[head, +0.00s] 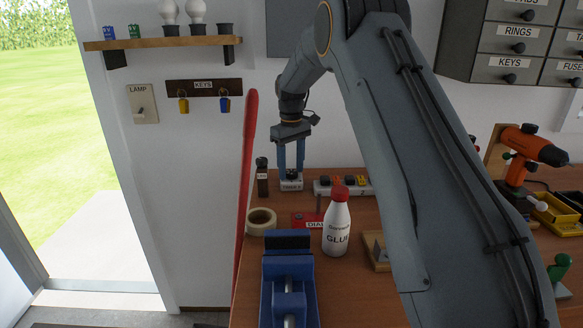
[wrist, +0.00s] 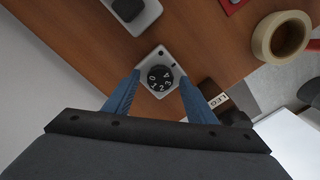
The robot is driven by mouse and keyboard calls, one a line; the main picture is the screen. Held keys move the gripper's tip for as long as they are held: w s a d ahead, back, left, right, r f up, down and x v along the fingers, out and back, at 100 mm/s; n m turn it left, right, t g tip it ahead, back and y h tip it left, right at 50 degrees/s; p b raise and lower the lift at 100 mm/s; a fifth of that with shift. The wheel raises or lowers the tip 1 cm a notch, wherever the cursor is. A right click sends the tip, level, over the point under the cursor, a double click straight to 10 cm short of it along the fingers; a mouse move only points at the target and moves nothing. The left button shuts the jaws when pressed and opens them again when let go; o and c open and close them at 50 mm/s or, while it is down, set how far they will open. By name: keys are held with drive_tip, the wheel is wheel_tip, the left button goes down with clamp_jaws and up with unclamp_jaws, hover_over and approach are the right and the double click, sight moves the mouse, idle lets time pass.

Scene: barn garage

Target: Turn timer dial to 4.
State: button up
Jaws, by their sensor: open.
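The timer is a small light-grey box with a round black dial (wrist: 160,79) on top, seen from above in the wrist view. White digits 0 to 4 run around the dial. Small dark marks show on the plate by its upper side; I cannot tell surely which digit is set. In the head view the timer (head: 291,185) stands at the back of the bench by the wall. My gripper (head: 291,174) points down over it, open, with its blue fingers on either side of the dial. In the wrist view the gripper (wrist: 160,78) holds nothing; contact with the dial is unclear.
A black labelled item (head: 262,178) stands close left of the timer, and a power strip (head: 341,186) lies close right. A tape roll (head: 262,220), glue bottle (head: 337,226), red dial plate (head: 305,219) and blue vise (head: 289,282) are nearer. A shelf (head: 163,42) hangs above left.

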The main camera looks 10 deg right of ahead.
sight(291, 172)
drive_tip(key=shift+r, duration=0.1)
drive_tip(key=shift+r+b, duration=1)
drive_tip(key=shift+r, duration=2.8)
drive_tip(key=shift+r, duration=0.1)
